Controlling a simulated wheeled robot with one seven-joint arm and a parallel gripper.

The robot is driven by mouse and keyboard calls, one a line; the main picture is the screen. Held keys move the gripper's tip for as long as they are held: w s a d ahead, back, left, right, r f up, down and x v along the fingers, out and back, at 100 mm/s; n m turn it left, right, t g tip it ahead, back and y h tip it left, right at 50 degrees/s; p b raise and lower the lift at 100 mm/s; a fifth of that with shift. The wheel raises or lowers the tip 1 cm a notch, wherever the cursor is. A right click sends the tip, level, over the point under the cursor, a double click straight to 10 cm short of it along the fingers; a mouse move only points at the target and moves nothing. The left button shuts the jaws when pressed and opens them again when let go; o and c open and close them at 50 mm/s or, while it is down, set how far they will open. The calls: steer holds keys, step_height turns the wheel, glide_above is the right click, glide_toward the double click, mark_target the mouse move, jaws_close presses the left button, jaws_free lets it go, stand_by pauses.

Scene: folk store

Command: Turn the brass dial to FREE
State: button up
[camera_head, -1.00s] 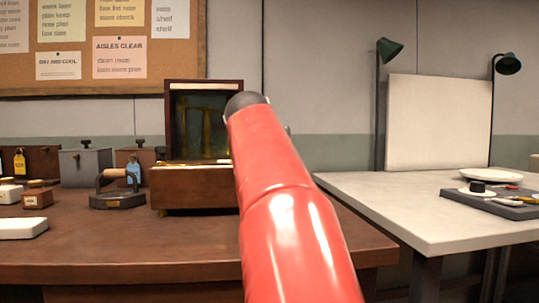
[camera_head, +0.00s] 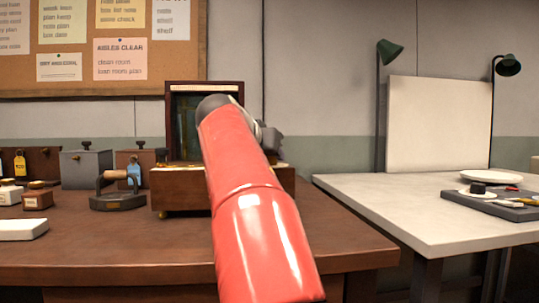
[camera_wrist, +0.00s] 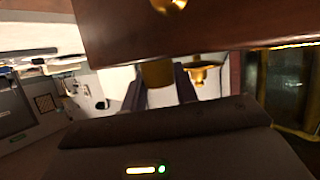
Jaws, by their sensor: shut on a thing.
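A dark wooden box (camera_head: 182,188) with an open, glass-fronted lid stands on the brown counter, partly hidden behind my red arm. My gripper shows only as a grey part (camera_head: 268,140) at the box's right side in the head view. In the wrist view my gripper (camera_wrist: 160,85) has its two dark fingers either side of a brass piece, which looks like the brass dial (camera_wrist: 157,73), and is shut on it. A second brass fitting (camera_wrist: 205,72) is just right of the fingers. No dial marking, FREE included, can be read.
A black iron-like tool (camera_head: 118,201), a grey box (camera_head: 85,168) and small jars (camera_head: 37,196) stand left on the counter.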

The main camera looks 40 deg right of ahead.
steer(key=o, duration=1)
steer(key=shift+f, duration=0.15)
steer(key=v, duration=0.7)
steer(key=shift+s+a+r, duration=0.1)
steer(key=shift+a+r, duration=0.15)
steer(key=shift+a, duration=0.1)
